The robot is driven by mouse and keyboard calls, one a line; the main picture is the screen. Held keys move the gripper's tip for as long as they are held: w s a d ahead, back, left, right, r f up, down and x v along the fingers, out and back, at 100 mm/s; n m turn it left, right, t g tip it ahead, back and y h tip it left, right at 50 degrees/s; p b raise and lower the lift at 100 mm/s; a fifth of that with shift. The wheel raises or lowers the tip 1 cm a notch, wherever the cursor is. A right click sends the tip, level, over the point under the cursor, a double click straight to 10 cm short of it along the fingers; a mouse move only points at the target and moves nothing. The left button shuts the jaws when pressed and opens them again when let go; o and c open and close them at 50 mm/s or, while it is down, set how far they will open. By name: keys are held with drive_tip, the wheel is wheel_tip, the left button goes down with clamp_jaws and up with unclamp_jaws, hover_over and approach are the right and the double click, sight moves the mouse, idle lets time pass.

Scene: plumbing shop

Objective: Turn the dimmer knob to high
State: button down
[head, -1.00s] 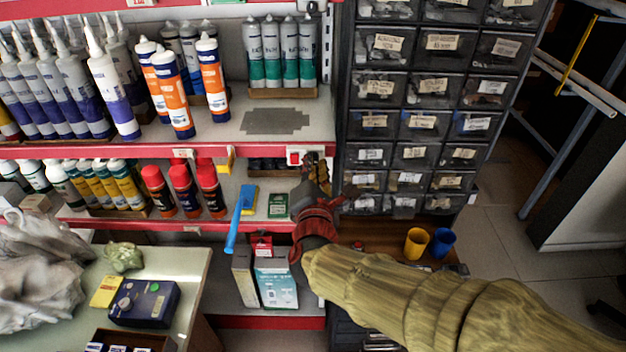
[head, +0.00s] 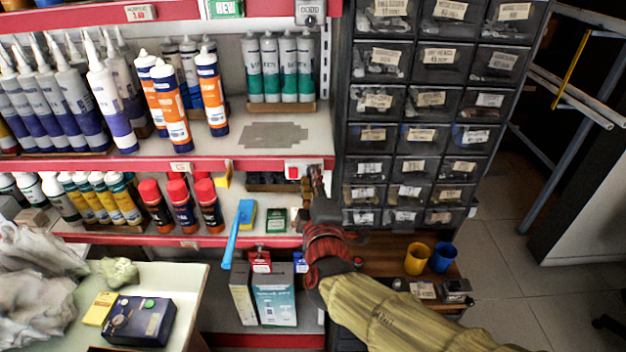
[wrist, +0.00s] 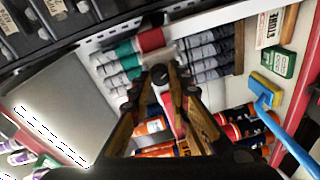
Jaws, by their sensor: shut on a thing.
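The dimmer knob (wrist: 160,73) is a small dark round knob at the fingertips in the wrist view. My gripper (wrist: 160,80) has its two brownish fingers closed in on it from both sides. In the head view my gripper (head: 314,174) is at the red front edge of the middle shelf, just right of a red-and-white switch (head: 293,170). The knob is hidden behind my gripper there. The knob's pointer and any marks around it cannot be made out.
A grey box with a dial (head: 311,12) is on the upper shelf edge. Dark parts drawers (head: 412,140) stand close at the right. Spray cans (head: 180,205) and a blue-handled brush (head: 236,235) are left and below. Yellow and blue cups (head: 417,252) stand lower right.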

drive_tip(key=m, duration=0.5)
drive_tip(key=shift+f+t, duration=0.2)
drive_tip(key=shift+t, duration=0.1)
drive_tip(key=shift+m, duration=0.4)
drive_tip(key=c, duration=1.7)
unclamp_jaws()
drive_tip(key=shift+o, duration=0.2)
drive_tip(key=shift+r, duration=0.1)
drive_tip(key=s+d, duration=0.1)
drive_tip(key=s, duration=1.1)
